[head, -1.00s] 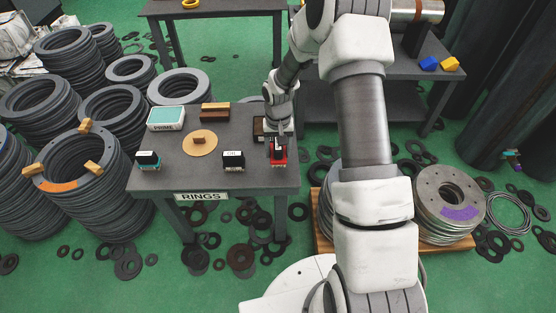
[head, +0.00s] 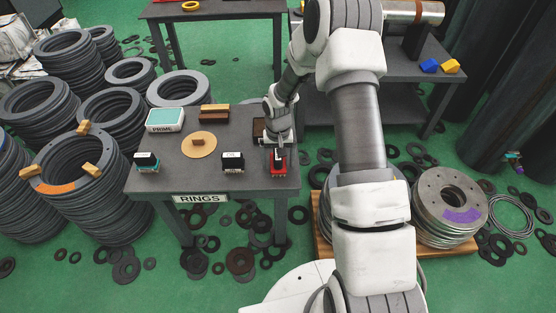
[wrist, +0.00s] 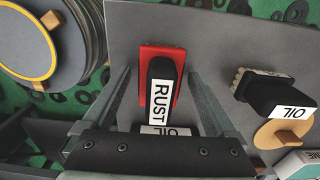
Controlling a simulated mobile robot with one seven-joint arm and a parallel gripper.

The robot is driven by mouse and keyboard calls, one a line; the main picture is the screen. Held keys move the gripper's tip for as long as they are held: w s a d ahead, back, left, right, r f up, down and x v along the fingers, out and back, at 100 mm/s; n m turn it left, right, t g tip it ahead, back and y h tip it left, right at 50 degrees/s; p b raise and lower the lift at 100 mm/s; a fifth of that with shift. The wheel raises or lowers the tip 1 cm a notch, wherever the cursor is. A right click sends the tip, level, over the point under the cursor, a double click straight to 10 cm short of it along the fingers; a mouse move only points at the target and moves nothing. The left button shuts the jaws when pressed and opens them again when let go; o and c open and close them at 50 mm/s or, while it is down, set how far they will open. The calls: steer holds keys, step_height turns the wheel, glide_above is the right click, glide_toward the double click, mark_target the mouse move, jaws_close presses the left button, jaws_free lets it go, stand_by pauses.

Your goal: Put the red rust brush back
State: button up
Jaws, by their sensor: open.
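The rust brush (wrist: 162,85) has a black handle with a white RUST label and stands on or in a red base (wrist: 146,55); I cannot tell which. In the head view its red part (head: 278,172) is at the table's front right corner. My gripper (wrist: 160,92) is open, with one finger on each side of the handle and gaps showing between. In the head view my gripper (head: 278,148) is directly over the brush and hides part of it. An upside-down OIL label (wrist: 158,130) shows just below the RUST label in the wrist view.
The RINGS table (head: 215,180) also holds an OIL brush (head: 233,161), a teal-and-black brush (head: 147,161), a round wooden disc (head: 199,145), a PRIME box (head: 165,119) and a brown block (head: 215,111). Ring stacks (head: 110,105) stand close on the left.

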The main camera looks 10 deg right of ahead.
steer(key=shift+r, duration=0.1)
step_height(320, 180, up, 13)
steer(key=p, duration=0.4)
steer(key=shift+f, duration=0.2)
steer(key=s+r+n+t, duration=0.1)
steer(key=s+r, duration=0.3)
steer(key=r, duration=0.6)
steer(key=s+r+t, duration=0.1)
steer(key=s+r, duration=0.4)
steer(key=r, duration=0.5)
steer(key=s+r+n+t, duration=0.1)
steer(key=s+r+t, duration=0.2)
steer(key=s+r, duration=0.5)
steer(key=s, duration=0.9)
steer(key=shift+s+r+t, duration=0.15)
steer(key=shift+r+t, duration=0.05)
steer(key=shift+t, duration=0.1)
steer(key=shift+r, duration=0.1)
